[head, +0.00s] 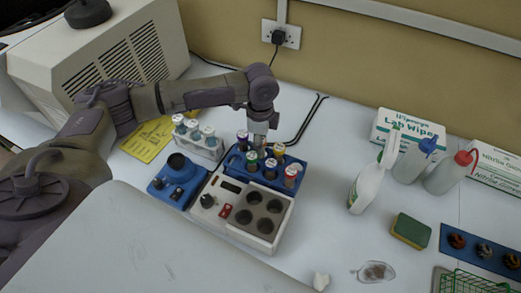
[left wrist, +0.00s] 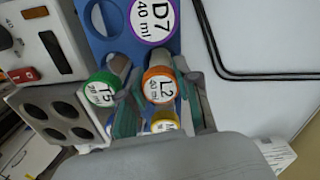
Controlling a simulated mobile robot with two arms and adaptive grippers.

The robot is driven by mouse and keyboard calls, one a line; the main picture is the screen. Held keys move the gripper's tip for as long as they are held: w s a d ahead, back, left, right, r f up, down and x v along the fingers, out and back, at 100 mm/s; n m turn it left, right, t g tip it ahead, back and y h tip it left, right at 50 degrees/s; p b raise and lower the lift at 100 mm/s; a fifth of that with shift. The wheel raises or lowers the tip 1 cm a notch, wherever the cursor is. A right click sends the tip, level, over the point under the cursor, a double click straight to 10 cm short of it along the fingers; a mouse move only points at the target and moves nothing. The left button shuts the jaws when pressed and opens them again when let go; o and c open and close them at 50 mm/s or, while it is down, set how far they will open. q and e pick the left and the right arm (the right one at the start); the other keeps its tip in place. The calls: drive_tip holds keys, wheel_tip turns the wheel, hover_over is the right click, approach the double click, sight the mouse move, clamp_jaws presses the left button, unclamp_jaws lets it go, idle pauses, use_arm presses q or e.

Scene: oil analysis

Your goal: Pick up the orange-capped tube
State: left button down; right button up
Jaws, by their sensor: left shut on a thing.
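The orange-capped tube, labelled L2 (left wrist: 160,86), is between the two fingers of my left gripper (left wrist: 158,100) in the left wrist view. The gripper is shut on it from above. In the head view my left gripper (head: 260,142) points down at the back row of the blue rack (head: 233,162) and mostly hides the orange cap. I cannot tell whether the tube is raised from its hole. A green-capped tube T5 (left wrist: 100,90), a purple-capped tube D7 (left wrist: 154,14) and a yellow-capped tube (left wrist: 165,124) stand close around it. My right gripper is not in view.
A red-capped tube (head: 290,172) stands in the same rack. A white block with four wells (head: 228,222) and a blue mixer (head: 174,184) are in front. A white rack of tubes (head: 205,151) is to the left. Bottles (head: 371,183) and a sponge (head: 411,231) are right.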

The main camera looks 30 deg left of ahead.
use_arm(q)
wheel_tip(320, 180, up, 10)
drive_tip(key=shift+r+b, duration=0.1)
drive_tip(key=shift+b, duration=0.95)
